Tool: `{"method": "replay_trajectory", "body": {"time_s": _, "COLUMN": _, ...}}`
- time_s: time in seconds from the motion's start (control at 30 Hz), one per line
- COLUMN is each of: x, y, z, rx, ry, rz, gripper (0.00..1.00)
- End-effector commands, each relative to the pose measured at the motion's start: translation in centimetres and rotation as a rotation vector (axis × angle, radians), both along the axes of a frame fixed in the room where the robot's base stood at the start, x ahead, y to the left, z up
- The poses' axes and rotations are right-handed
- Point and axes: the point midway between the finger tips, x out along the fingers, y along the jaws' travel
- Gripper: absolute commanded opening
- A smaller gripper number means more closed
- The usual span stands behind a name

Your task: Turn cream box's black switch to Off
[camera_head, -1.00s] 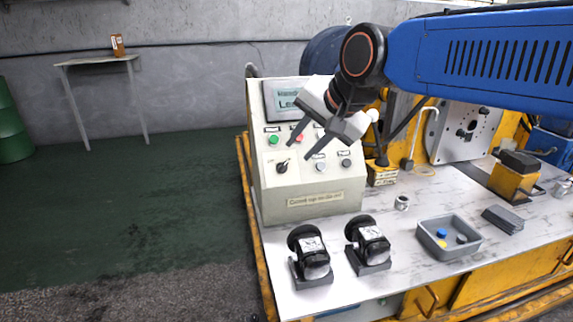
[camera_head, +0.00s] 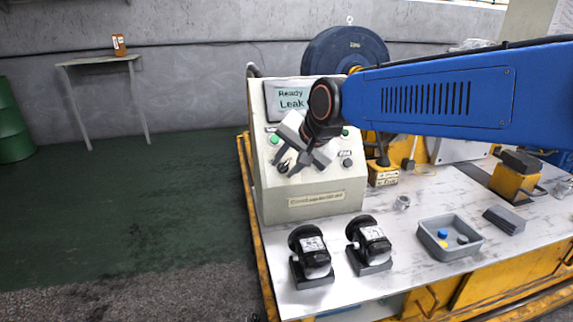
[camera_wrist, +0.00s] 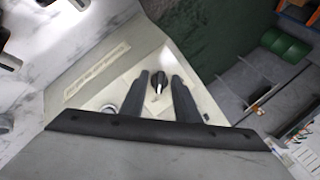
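The cream box (camera_head: 310,203) stands on the left end of the workbench, with a sloped panel of buttons and a lit screen reading "Ready Leak" (camera_head: 289,98). My gripper (camera_head: 287,170) is at the lower left of that panel, at the black switch. In the wrist view the black switch (camera_wrist: 158,82) lies between the two dark fingers of my gripper (camera_wrist: 158,80). The fingers are apart, with a gap on both sides of the switch. In the head view the gripper partly hides the switch and the panel's middle. The switch's labels cannot be read.
A green button (camera_head: 275,140) and a black knob (camera_head: 347,163) show on the panel near my gripper. Two black motor units (camera_head: 312,258) stand in front of the box. A grey tray (camera_head: 449,240) with small coloured pieces lies to the right.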

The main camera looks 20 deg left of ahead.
Motion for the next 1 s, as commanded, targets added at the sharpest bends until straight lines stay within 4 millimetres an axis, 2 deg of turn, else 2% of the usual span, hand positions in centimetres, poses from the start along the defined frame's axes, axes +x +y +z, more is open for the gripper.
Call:
{"method": "replay_trajectory", "body": {"time_s": 0.07, "x": 0.0, "y": -0.01, "z": 0.0, "rx": 0.0, "ry": 0.0, "rz": 0.0, "gripper": 0.27}}
{"method": "replay_trajectory", "body": {"time_s": 0.17, "x": 0.0, "y": -0.01, "z": 0.0, "rx": 0.0, "ry": 0.0, "rz": 0.0, "gripper": 0.03}}
{"method": "replay_trajectory", "body": {"time_s": 0.2, "x": 0.0, "y": -0.01, "z": 0.0, "rx": 0.0, "ry": 0.0, "rz": 0.0, "gripper": 0.0}}
{"method": "replay_trajectory", "body": {"time_s": 0.57, "x": -0.01, "y": 0.04, "z": 0.01, "rx": -0.034, "ry": -0.021, "rz": 0.031, "gripper": 0.0}}
{"method": "replay_trajectory", "body": {"time_s": 1.0, "x": -0.05, "y": 0.24, "z": 0.12, "rx": -0.258, "ry": -0.159, "rz": 0.237, "gripper": 0.0}}
